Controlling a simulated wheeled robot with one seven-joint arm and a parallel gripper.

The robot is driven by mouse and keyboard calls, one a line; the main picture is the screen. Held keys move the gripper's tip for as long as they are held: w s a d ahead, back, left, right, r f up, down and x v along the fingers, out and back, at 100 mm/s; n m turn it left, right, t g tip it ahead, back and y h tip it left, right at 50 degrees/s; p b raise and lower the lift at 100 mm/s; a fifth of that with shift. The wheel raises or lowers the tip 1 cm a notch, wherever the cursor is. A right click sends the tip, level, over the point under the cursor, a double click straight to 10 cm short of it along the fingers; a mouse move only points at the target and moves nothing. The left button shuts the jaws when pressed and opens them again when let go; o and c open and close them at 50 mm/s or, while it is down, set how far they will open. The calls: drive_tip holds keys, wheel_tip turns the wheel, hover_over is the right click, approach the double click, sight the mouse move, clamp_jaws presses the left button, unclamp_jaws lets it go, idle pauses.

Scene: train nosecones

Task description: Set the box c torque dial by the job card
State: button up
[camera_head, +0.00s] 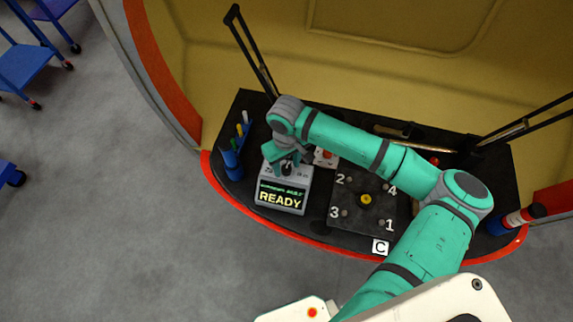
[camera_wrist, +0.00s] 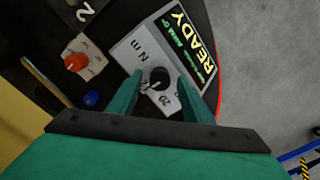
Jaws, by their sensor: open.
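The grey torque box (camera_head: 283,187) stands on the left of the dark worktop, its green-lit display (camera_head: 282,196) reading "READY". Its black dial (camera_wrist: 158,77) shows in the wrist view with "N m" and "20" printed near it. I cannot tell which mark the dial points to. My gripper (camera_wrist: 160,78) is open, one finger on each side of the dial; contact is not clear. In the head view my gripper (camera_head: 286,160) is over the box's top and partly hides the dial. A white "C" label (camera_head: 380,247) is at the worktop's front edge. I see no readable job card.
Right of the box is a dark plate (camera_head: 350,220) numbered 1 to 4 with a yellow centre. A small plate with an orange knob (camera_wrist: 76,62) is near the box. A blue holder (camera_head: 232,163) with pens stands left. My arm spans the worktop's right half.

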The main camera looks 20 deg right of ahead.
drive_tip(key=shift+f, duration=0.15)
drive_tip(key=shift+c, duration=0.3)
drive_tip(key=c, duration=1)
